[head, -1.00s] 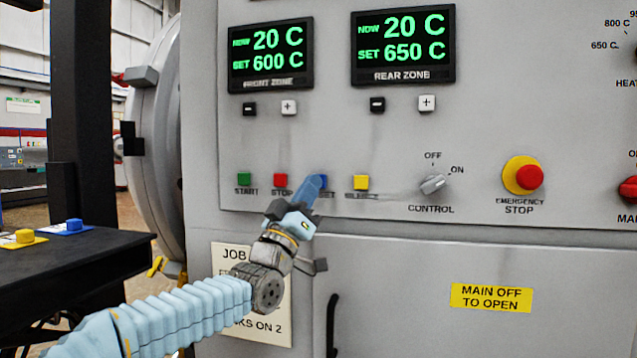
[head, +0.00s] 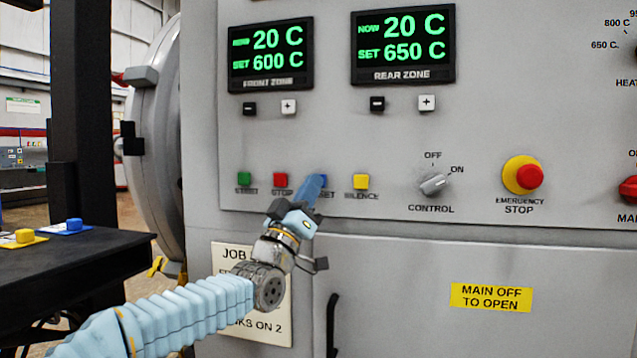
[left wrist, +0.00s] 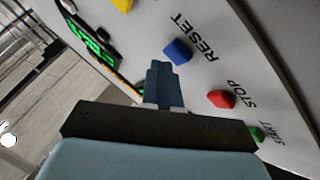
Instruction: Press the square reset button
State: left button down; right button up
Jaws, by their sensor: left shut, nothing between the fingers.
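The blue square reset button (head: 324,180) is on the furnace panel between the red stop button and the yellow silence button. In the head view my left gripper (head: 314,186) mostly covers it and part of its label. In the left wrist view the blue button (left wrist: 178,51) and its RESET label (left wrist: 194,38) show clear, just beyond the fingertips. My left gripper (left wrist: 161,66) is shut and empty, its tips pointing at the panel near the button. I cannot tell whether the tips touch it. My right gripper is not in view.
The green start button (head: 244,179), red stop button (head: 281,180) and yellow silence button (head: 361,181) are close by in the same row. The control knob (head: 433,183) and emergency stop (head: 529,177) are further right. A black table (head: 90,262) stands at left.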

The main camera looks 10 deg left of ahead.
pick_arm(q)
jog(key=shift+w, duration=0.55)
dwell(0.7)
dwell(0.3)
jog(key=shift+s+b, duration=0.85)
jog(key=shift+b, duration=0.05)
jog(key=s+b, duration=0.4)
jog(key=s, duration=0.1)
jog(key=shift+a+b, duration=0.1)
jog(key=shift+b, duration=0.2)
